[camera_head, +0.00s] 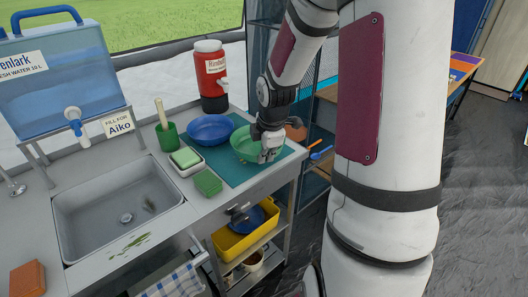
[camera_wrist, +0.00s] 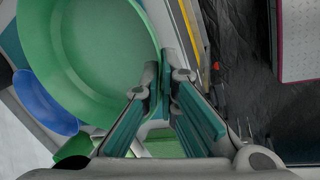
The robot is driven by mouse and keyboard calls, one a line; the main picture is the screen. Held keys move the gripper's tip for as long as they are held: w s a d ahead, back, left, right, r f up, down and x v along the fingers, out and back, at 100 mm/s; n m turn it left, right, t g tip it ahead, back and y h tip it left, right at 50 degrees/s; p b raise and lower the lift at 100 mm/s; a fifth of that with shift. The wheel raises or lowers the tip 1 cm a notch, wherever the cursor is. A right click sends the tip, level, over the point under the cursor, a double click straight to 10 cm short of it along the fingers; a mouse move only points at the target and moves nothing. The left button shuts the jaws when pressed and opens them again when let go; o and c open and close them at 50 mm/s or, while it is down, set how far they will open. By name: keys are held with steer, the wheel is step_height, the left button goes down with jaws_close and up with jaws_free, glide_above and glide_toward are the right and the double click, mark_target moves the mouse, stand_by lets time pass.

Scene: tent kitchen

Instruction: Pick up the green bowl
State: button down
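The green bowl (camera_head: 245,143) sits on the teal mat (camera_head: 236,173) at the right end of the counter. In the wrist view the bowl (camera_wrist: 105,45) fills the upper left, with its rim running up to my fingers. My gripper (camera_head: 268,156) is at the bowl's right front edge, pointing down. In the wrist view the fingertips of my gripper (camera_wrist: 166,80) are close together, with the bowl's rim in the narrow gap between them. The bowl looks level and at mat height. The exact contact of the pads on the wall is partly hidden.
A blue bowl (camera_head: 211,130) stands just left of the green bowl. A red-and-white jug (camera_head: 211,75) is behind it. A green cup (camera_head: 167,135), a sponge on a dish (camera_head: 187,161) and a sink (camera_head: 122,210) lie further left. A yellow bin (camera_head: 236,246) is on the shelf below.

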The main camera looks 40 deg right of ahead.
steer(key=s+a+r+p, duration=0.1)
steer(key=s+a+p, duration=0.4)
steer(key=s, duration=0.6)
steer(key=shift+s+a+r, duration=0.15)
steer(key=shift+s+a, duration=0.05)
steer(key=shift+a, duration=0.3)
